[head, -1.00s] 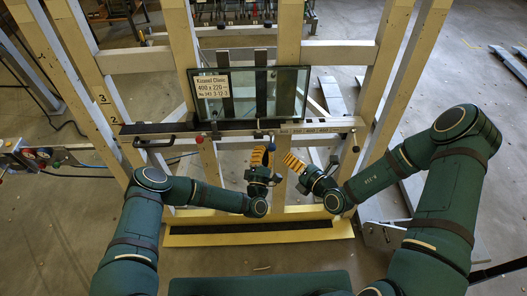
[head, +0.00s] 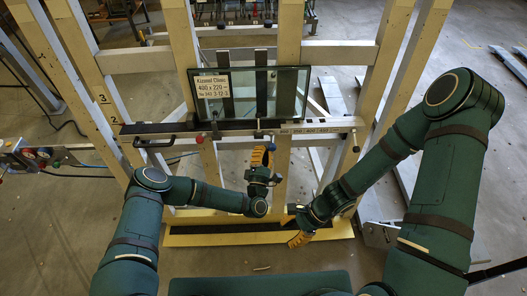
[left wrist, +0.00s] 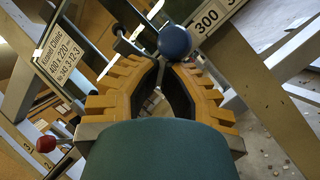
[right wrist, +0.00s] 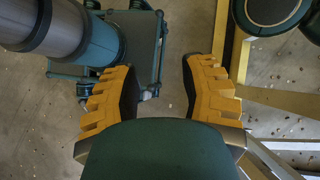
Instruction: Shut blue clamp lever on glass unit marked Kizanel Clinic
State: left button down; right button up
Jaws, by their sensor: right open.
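The glass unit (head: 287,90) leans on the wooden frame, with a white Kizanel Clinic label (head: 211,87) at its left. The label also shows in the left wrist view (left wrist: 60,50). The lever's blue ball knob (left wrist: 174,40) is right at my left gripper's fingertips (left wrist: 166,66), which are close together; I cannot tell whether they grip it. In the head view, my left gripper (head: 264,155) is just below the ledge, under the unit's right part. My right gripper (head: 290,228) is open and empty, lower and nearer me, away from the lever.
A dark ledge rail (head: 170,128) with a size scale (head: 310,130) runs under the glass. Wooden posts (head: 377,80) stand on both sides. A yellow base beam (head: 200,240) crosses low in front.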

pick_arm(q)
jog(key=r+g, duration=0.1)
jog(key=r, duration=0.1)
jog(key=w+r+g, duration=0.1)
jog(key=r+g, duration=0.1)
jog(key=shift+w+r+n+y+p, duration=0.2)
jog(key=shift+n+y+p, duration=0.1)
jog(key=shift+y+p, duration=0.1)
pick_arm(e)
jog(key=w+d+r+n+t+h, duration=0.1)
jog(key=w+r+n+t+h, duration=0.2)
jog(key=n, duration=1)
jog(key=shift+w+r+t+h, duration=0.3)
jog(key=shift+w+t, duration=0.5)
jog(key=shift+w, duration=0.05)
pick_arm(q)
jog(key=shift+r, duration=0.2)
jog(key=shift+s, duration=0.1)
jog(key=s+a, duration=0.2)
jog(key=s, duration=0.9)
jog(key=shift+s+a+f, duration=0.2)
jog(key=shift+s+f, duration=0.2)
jog(key=shift+f, duration=0.05)
pick_arm(e)
jog(key=shift+d, duration=0.1)
